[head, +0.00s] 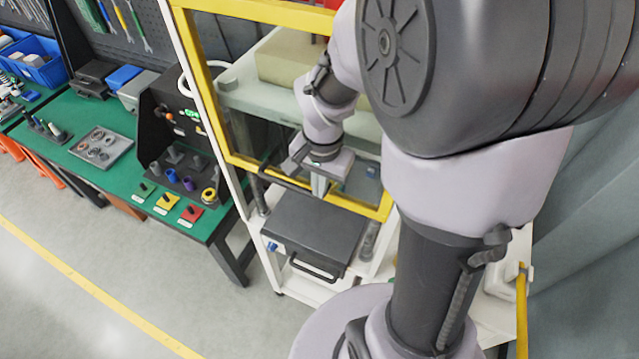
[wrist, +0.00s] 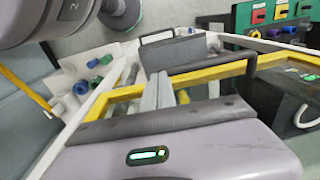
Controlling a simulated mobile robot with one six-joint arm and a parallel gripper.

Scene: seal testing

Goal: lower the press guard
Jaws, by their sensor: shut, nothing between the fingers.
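The press guard (head: 214,118) is a yellow frame with a clear panel on the front of the white press stand. Its lower yellow bar stands above a dark flat box, with open space under it. A dark bar handle (head: 290,182) runs along that lower edge; the handle also shows in the wrist view (wrist: 208,70), right of the fingers. My gripper (head: 319,186) is shut and empty, its fingers pointing down close to the guard's lower bar. In the wrist view the gripper (wrist: 158,78) overlaps the yellow frame (wrist: 222,71); whether they touch, I cannot tell.
The dark box (head: 312,232) with a front handle sits below the guard. A green workbench (head: 120,180) with trays, coloured blocks and a control box stands at left. A yellow line marks the grey floor, which is clear in front. A grey curtain hangs at right.

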